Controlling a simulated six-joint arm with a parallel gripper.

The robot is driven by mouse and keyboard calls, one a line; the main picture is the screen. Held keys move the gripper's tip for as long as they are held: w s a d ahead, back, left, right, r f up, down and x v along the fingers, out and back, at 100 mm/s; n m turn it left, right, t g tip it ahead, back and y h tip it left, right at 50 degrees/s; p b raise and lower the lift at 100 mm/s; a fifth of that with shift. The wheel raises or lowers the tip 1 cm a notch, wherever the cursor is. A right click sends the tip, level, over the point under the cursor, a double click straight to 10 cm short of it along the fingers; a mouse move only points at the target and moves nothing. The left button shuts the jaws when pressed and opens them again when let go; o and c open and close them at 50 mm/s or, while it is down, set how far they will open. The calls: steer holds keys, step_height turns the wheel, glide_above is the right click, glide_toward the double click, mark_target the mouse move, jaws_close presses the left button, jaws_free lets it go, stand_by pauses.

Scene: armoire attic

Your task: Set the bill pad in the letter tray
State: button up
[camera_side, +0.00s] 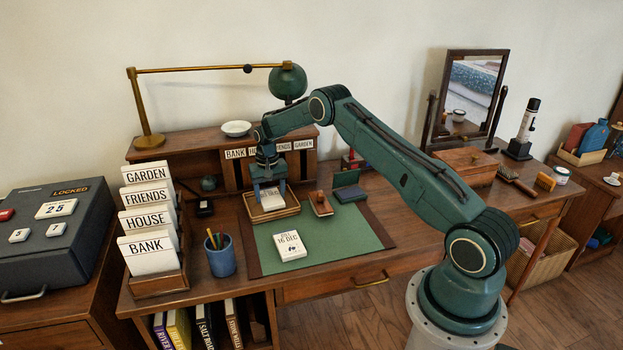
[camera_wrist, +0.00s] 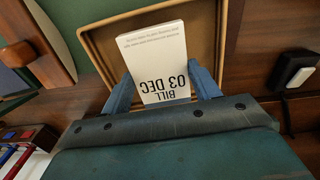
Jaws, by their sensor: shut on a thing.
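The white bill pad marked "BILL 03 DEC" (camera_wrist: 158,62) is between the two blue fingers of my gripper (camera_wrist: 165,85), which is shut on it. The letter tray (camera_wrist: 232,40) is a shallow brown tray with a lighter rim, and the pad is over its inside in the wrist view. In the side view my gripper (camera_side: 268,184) points down at the tray (camera_side: 291,210), with the pad (camera_side: 272,199) at its fingers. I cannot tell whether the pad touches the tray floor.
A second white pad reading "16 DEC" (camera_side: 290,246) lies on the green desk mat (camera_side: 340,239). A wooden stamp (camera_side: 320,204) stands right of the tray. A pencil cup (camera_side: 220,256) and a labelled card rack (camera_side: 158,283) stand at left. The mat's right part is clear.

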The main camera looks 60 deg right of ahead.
mark_target(270, 197)
steer(key=shift+f, duration=0.95)
steer(key=shift+f, duration=0.1)
steer(key=o, duration=1)
step_height(270, 197, up, 12)
steer(key=shift+r, duration=0.15)
